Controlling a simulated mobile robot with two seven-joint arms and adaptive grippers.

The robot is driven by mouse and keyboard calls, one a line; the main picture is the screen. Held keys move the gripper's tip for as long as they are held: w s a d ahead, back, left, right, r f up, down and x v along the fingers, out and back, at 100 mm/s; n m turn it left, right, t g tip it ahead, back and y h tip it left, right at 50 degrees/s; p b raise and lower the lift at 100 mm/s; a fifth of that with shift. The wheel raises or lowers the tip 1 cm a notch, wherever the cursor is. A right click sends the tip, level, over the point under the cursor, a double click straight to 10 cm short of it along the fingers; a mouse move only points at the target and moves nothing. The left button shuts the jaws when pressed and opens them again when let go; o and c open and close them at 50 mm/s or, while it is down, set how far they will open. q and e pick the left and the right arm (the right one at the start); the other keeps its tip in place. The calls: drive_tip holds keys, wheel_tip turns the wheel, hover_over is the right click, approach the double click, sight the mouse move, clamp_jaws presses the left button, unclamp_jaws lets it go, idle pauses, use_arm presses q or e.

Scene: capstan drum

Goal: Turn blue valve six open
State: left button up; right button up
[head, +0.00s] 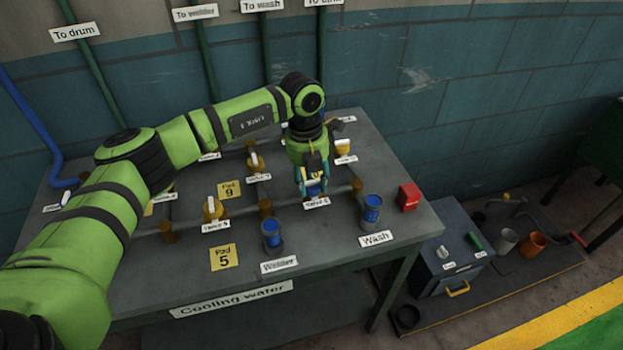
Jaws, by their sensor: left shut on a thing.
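The blue valve (313,189) sits on the pipe run at the front right of the grey table. A small white label that seems to read "Valve 6" (316,203) lies just in front of it. My left gripper (312,186) reaches down from above and is shut on the blue valve. Its fingers and wrist cover most of the valve, so I cannot tell the handle's angle. My right gripper is not in view.
Orange valves with white handles, such as valve 5 (213,208), stand to the left. A grey box (450,248) stands on the floor.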

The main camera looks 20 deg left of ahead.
sight(306, 182)
use_arm(q)
drive_tip(key=shift+s+f, duration=0.3)
drive_tip(key=o, duration=1.1)
drive_tip(key=shift+r, duration=0.1)
drive_tip(key=shift+o, duration=0.2)
drive_tip(key=shift+r, duration=0.1)
drive_tip(key=shift+w+r, duration=0.1)
drive_tip(key=shift+r, duration=0.2)
wheel_tip(306, 182, up, 12)
drive_tip(key=shift+a+f, duration=0.25)
drive_tip(key=shift+a, duration=0.2)
